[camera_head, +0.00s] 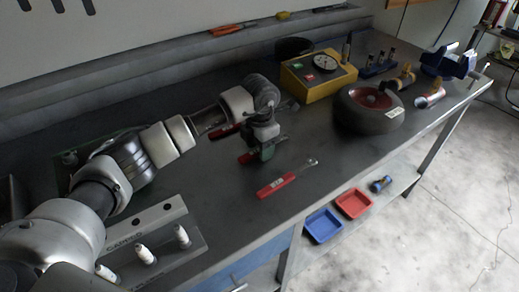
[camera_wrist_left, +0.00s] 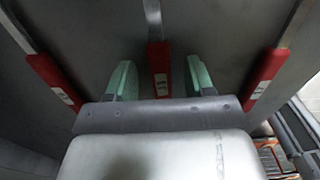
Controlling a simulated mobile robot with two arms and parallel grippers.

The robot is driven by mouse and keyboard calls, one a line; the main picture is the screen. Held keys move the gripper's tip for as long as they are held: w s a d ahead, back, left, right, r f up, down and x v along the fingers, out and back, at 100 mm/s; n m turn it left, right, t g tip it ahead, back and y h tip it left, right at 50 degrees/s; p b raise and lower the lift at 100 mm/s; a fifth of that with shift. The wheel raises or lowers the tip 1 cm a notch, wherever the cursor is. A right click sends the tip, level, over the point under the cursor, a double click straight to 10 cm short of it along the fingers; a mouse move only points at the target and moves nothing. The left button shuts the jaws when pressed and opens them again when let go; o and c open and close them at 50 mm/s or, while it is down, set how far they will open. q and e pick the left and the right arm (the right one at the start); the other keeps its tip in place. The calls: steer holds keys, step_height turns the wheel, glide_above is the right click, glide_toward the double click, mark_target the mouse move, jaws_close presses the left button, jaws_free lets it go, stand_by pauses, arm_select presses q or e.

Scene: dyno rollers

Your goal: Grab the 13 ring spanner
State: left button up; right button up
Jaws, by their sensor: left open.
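Three spanners with red handles lie apart on the dark bench, and their labels are too small to read, so I cannot tell which is the 13. The near spanner (camera_head: 275,186) lies in the open, its silver head pointing right. The middle spanner (camera_head: 246,158) is partly hidden by my left gripper (camera_head: 266,152). The far spanner (camera_head: 224,131) lies behind my wrist. In the left wrist view my left gripper (camera_wrist_left: 160,82) is open, its green fingers on either side of the middle spanner (camera_wrist_left: 159,62). The outer spanners show at left (camera_wrist_left: 52,80) and right (camera_wrist_left: 265,79). My right gripper is out of view.
A yellow gauge box (camera_head: 318,82) and a black wheel (camera_head: 366,112) stand further right on the bench (camera_head: 330,205). A grey block with white-topped pieces (camera_head: 165,228) is at the near left. Blue (camera_head: 323,226) and red (camera_head: 353,203) trays sit on the lower shelf.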

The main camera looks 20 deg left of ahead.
arm_select(q)
steer(key=c, duration=0.9)
jaws_close()
steer(key=shift+r, duration=0.15)
